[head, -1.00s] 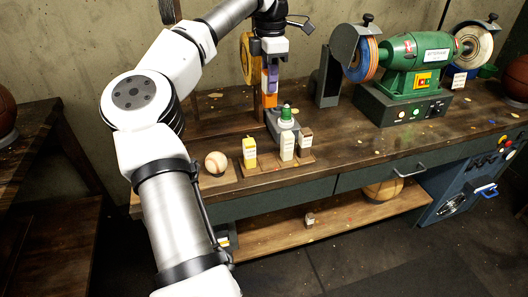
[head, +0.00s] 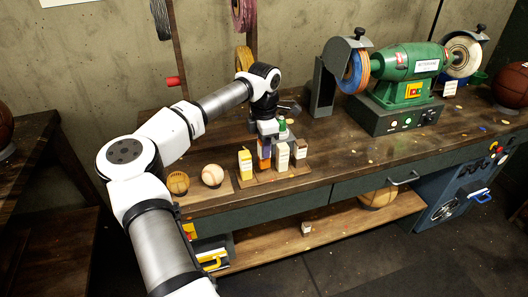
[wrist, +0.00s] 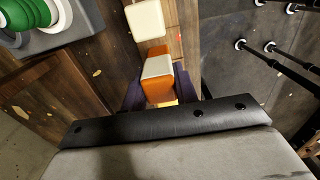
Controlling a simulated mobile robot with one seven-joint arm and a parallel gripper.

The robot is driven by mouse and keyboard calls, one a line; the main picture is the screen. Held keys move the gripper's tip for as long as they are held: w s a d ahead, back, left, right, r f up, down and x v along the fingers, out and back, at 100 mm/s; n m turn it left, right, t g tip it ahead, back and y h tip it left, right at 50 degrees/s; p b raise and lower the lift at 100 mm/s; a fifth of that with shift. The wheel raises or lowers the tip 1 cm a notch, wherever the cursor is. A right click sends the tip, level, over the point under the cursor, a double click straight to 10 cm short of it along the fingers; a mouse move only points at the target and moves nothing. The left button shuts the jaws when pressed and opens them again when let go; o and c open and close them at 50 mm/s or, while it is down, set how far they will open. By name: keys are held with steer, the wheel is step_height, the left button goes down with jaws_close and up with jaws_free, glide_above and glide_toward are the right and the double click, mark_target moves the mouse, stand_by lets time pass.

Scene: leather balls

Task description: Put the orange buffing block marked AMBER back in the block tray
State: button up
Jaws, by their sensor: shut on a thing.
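The orange block (head: 264,164) is upright between the purple fingers of my gripper (head: 265,150), which is shut on it. It is at the wooden block tray (head: 272,177), between a yellow block (head: 245,165) and a pale block (head: 281,157). A darker-sided block (head: 300,152) stands at the tray's right. I cannot tell whether the orange block touches the tray floor, and its marking is not readable. In the wrist view the orange block (wrist: 158,88) shows its grey top between the fingers (wrist: 160,97), with a pale-topped block (wrist: 145,20) beyond.
A green-capped bottle (head: 283,130) stands just behind the tray. Two balls (head: 212,175) sit to its left. The green grinder (head: 398,85) stands at the right back. The bench top between tray and grinder is mostly clear.

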step_height(320, 180, down, 3)
steer(key=shift+f, duration=0.1)
steer(key=o, duration=0.9)
